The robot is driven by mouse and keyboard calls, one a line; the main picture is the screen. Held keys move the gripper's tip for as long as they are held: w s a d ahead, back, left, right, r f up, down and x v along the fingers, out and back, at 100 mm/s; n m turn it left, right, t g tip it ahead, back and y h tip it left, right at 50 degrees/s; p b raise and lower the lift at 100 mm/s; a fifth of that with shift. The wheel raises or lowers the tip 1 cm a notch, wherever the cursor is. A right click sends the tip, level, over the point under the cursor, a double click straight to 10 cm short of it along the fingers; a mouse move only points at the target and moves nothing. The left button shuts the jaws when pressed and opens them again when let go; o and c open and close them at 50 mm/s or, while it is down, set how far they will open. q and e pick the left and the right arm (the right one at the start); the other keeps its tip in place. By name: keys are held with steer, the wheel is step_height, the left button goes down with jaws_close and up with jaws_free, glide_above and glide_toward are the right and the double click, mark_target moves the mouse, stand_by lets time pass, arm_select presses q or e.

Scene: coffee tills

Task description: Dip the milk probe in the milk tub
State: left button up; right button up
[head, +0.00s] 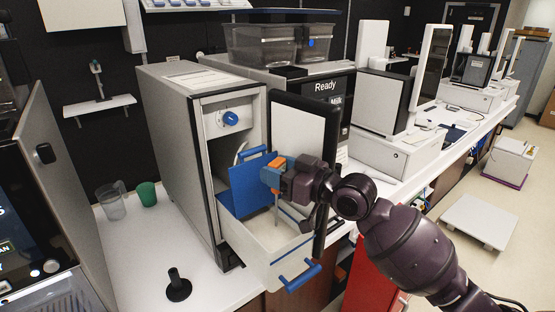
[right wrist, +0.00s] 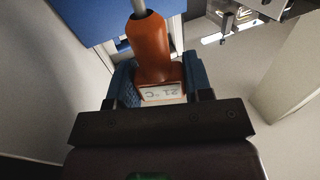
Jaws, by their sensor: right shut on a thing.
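My right gripper (head: 272,172) is shut on the orange milk probe (head: 278,161), which also shows in the right wrist view (right wrist: 150,48) with a small display reading 21 °C. A thin grey stem (head: 277,214) hangs below the gripper, over the open pale drawer or tub (head: 268,270). I cannot tell whether its tip touches anything inside. A blue flap (head: 250,188), perhaps a lid, stands upright beside the gripper and hides part of the interior. The milk itself cannot be made out clearly. My left gripper is not in view.
The drawer, with a blue handle (head: 299,277), sticks out of a grey cabinet (head: 170,150) with a blue knob. A black tamper-like object (head: 178,287) and a green cup (head: 147,194) stand on the left counter.

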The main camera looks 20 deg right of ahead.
mark_target(277, 192)
step_height(277, 192, down, 4)
steer(key=b, duration=0.4)
steer(key=shift+f, duration=0.25)
step_height(277, 192, down, 5)
steer(key=b, duration=0.4)
arm_select(q)
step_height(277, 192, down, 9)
steer(key=b, duration=0.2)
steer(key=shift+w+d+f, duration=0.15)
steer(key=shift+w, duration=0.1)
arm_select(e)
steer(key=shift+f, duration=1.25)
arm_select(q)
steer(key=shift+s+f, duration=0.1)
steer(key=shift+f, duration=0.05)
arm_select(e)
steer(key=shift+d, duration=0.15)
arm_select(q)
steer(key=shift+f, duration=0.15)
arm_select(e)
steer(key=shift+w+d, duration=0.15)
steer(key=shift+d, duration=0.15)
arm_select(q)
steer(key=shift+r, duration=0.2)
